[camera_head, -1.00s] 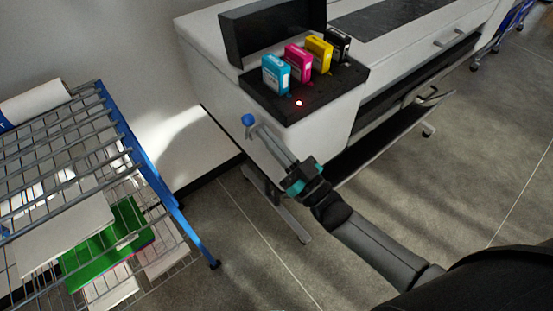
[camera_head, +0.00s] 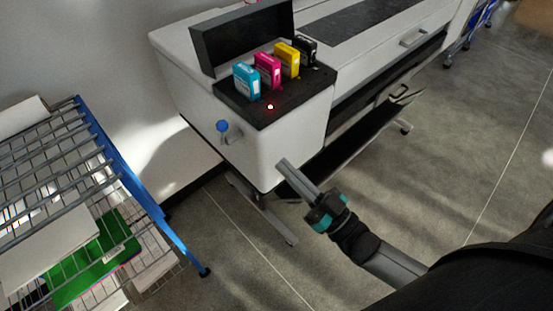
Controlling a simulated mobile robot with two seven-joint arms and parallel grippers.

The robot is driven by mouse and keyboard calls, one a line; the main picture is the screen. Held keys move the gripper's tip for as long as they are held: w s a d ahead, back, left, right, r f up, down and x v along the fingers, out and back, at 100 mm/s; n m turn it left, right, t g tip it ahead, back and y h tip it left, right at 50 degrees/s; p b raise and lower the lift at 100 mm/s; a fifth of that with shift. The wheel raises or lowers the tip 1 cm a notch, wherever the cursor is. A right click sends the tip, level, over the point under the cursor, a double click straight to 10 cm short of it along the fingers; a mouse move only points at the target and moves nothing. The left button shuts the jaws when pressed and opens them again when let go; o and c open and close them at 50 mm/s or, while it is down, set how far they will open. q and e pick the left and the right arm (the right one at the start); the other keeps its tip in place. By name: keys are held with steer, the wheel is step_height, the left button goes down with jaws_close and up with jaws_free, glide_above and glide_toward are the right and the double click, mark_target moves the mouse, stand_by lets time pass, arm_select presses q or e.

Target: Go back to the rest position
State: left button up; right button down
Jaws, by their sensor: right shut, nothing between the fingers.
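My right gripper (camera_head: 284,165) is shut and empty, in front of the lower front corner of the large white printer (camera_head: 190,80). Its arm comes in from the lower right. The gripper is apart from the blue-tipped lever (camera_head: 222,126) on the printer's side, which is to its upper left. My left gripper is not in view.
Cyan (camera_head: 246,80), magenta (camera_head: 267,70), yellow (camera_head: 287,60) and black (camera_head: 305,50) cartridges stand in the printer's black tray (camera_head: 317,84), beside a red light (camera_head: 270,107). A blue-framed wire rack (camera_head: 150,205) stands at left. Open floor lies between.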

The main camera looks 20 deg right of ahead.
steer(key=shift+s+d, duration=0.1)
steer(key=shift+s, duration=0.1)
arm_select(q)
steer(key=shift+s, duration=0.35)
